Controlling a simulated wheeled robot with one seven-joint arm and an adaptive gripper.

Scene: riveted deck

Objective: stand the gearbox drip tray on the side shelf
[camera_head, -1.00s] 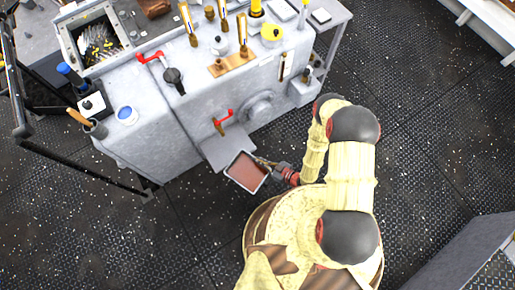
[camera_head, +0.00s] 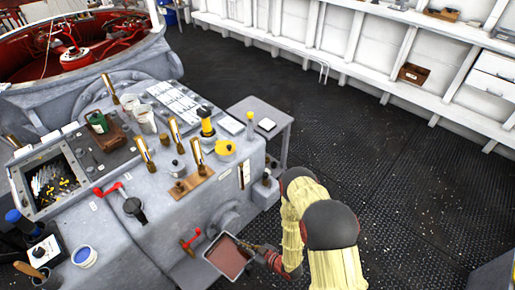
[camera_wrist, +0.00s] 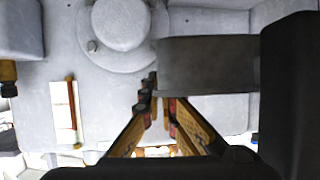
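The gearbox drip tray (camera_head: 228,257) is a shallow rectangular tray with a grey rim and a reddish-brown inside. It is in front of the gearbox's lower side, below a red-handled tap (camera_head: 190,241). My gripper (camera_head: 262,254) is at the tray's right side, with its fingers closed together at the tray's edge. In the wrist view the fingertips (camera_wrist: 155,95) meet beside a dark grey wall (camera_wrist: 210,65), which looks like the tray; the exact contact is hard to see. A grey side shelf (camera_head: 275,120) on legs stands beyond the gearbox's right end.
The grey gearbox housing (camera_head: 150,222) carries several brass-handled levers, a yellow pot (camera_head: 225,148) and a red lever (camera_head: 108,189). Open dark deck (camera_head: 380,150) lies to the right, before white wall shelving (camera_head: 340,62).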

